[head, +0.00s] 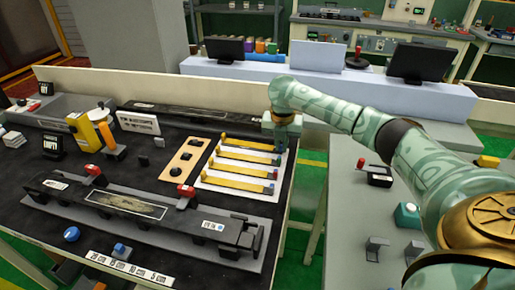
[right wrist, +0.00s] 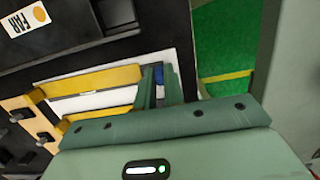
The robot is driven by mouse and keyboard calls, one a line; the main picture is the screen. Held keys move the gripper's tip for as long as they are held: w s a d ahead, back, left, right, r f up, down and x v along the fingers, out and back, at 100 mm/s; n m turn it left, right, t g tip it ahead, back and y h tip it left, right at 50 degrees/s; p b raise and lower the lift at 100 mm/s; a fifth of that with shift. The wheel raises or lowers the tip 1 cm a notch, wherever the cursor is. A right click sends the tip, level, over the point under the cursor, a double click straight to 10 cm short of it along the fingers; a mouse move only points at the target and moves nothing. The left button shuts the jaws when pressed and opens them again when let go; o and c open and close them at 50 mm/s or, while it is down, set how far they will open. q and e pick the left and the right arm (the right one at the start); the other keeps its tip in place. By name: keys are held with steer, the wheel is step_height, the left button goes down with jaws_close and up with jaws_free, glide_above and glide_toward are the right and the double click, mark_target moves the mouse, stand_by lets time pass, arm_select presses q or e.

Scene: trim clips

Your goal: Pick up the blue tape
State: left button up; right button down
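Several yellow trim strips (head: 237,170) lie on a white board (head: 263,196) at the right side of the black table. In the right wrist view, a small blue piece (right wrist: 158,74), probably the blue tape, shows at the right end of a yellow strip (right wrist: 95,80). My right gripper (head: 280,147) is over the far right corner of the board. In the right wrist view its two fingers (right wrist: 160,82) stand apart, with the blue piece showing between their tips. I cannot tell whether they touch it. My left gripper is not in view.
A tan plate with black knobs (head: 180,160) lies left of the board. A long black trim part with red clamps (head: 140,208) lies in front. A low beige wall (head: 190,92) runs behind the table. A grey table (head: 345,220) stands at right.

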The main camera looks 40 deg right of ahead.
steer(key=shift+r+p, duration=0.3)
steer(key=shift+r, duration=0.15)
step_height(320, 180, up, 3)
steer(key=shift+s+a+r+p, duration=0.1)
steer(key=shift+p, duration=0.9)
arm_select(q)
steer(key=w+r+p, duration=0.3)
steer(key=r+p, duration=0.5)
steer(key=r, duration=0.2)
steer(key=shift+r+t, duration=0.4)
arm_select(e)
steer(key=s+a+r, duration=0.7)
steer(key=s+r, duration=0.2)
steer(key=s, duration=0.2)
steer(key=shift+s+a, duration=0.2)
steer(key=shift+s, duration=0.1)
steer(key=shift+f, duration=0.1)
